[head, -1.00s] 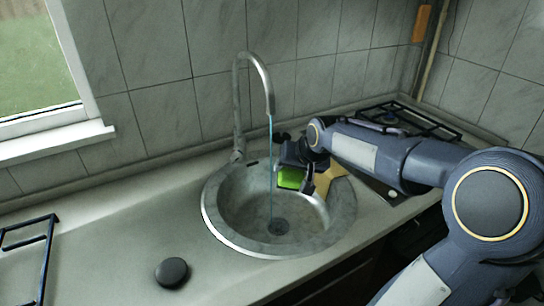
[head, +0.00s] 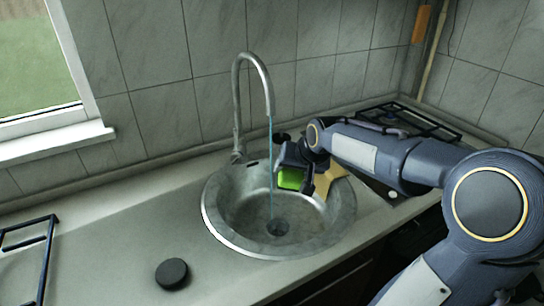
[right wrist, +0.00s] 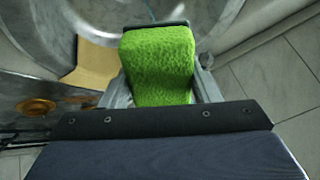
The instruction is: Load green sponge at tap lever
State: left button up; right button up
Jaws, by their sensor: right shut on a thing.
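The green sponge (head: 290,178) is over the right part of the round sink in the head view, just right of the thin blue water stream (head: 271,160). My right gripper (head: 294,180) is shut on it. In the right wrist view the sponge (right wrist: 158,66) sits between the two fingers and a dark bar shows at its far end. The tap (head: 252,60) arches over the sink, with its base (head: 238,156) at the back rim. The tap lever cannot be made out clearly near that base. My left gripper is not in view.
The sink basin (head: 240,212) is set in a pale worktop (head: 110,235). A tan piece (head: 330,178) lies at the sink's right rim. A hob grate (head: 415,122) stands at the back right, a black rack (head: 40,262) at left, and a dark round disc (head: 172,273) in front.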

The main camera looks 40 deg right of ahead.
aim_at(299, 174)
jog(key=shift+s+r+p, duration=0.55)
jog(key=shift+s+r, duration=0.45)
jog(key=shift+s, duration=0.2)
jog(key=shift+s+r+p, duration=0.5)
jog(key=shift+s+r, duration=0.45)
jog(key=shift+s, duration=0.2)
jog(key=shift+s+r, duration=0.1)
jog(key=shift+s, duration=0.05)
jog(key=shift+s, duration=0.1)
